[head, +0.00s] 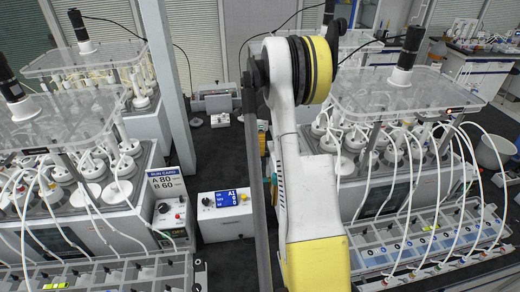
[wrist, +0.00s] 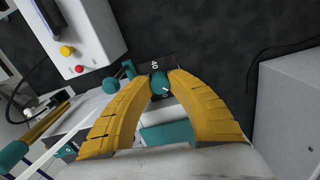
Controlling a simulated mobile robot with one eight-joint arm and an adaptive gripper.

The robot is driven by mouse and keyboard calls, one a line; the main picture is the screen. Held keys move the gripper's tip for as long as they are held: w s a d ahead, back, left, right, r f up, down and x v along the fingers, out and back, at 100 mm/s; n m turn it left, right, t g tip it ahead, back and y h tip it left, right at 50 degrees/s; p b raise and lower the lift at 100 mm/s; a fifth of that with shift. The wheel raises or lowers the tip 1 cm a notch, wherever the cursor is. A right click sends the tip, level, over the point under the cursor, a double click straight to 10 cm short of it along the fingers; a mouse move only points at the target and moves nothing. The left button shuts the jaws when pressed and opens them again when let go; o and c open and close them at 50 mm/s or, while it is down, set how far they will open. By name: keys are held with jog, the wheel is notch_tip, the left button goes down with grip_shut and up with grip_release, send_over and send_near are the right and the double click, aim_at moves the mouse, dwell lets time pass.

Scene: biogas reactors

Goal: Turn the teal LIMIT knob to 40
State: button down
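The teal LIMIT knob (wrist: 159,84) shows in the wrist view, with a pale pointer line toward its lower right. A dark plate behind it carries a small white mark that looks like 40, just above the knob. My gripper (wrist: 160,80) has its two yellow curved fingers on either side of the knob. The fingertips sit close against it and the gap is about the knob's width, so it appears shut on the knob. In the head view my arm hides the gripper and the knob.
The wrist view shows a white box with a yellow button (wrist: 66,50) and a grey box (wrist: 290,110) at right. The head view shows a display box (head: 225,213), a run card (head: 167,186) reading A 80, B 60, and reactor racks with tubing on both sides.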

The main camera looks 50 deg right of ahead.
jog(key=shift+n, duration=0.3)
jog(key=shift+f+n+b, duration=0.1)
jog(key=shift+n+b, duration=0.7)
jog(key=shift+n, duration=0.4)
jog(key=shift+n+b, duration=0.6)
jog(key=shift+n, duration=1)
jog(key=c, duration=1.2)
grip_release()
jog(key=shift+r, duration=0.25)
notch_tip(320, 180, up, 12)
jog(key=shift+f, duration=0.15)
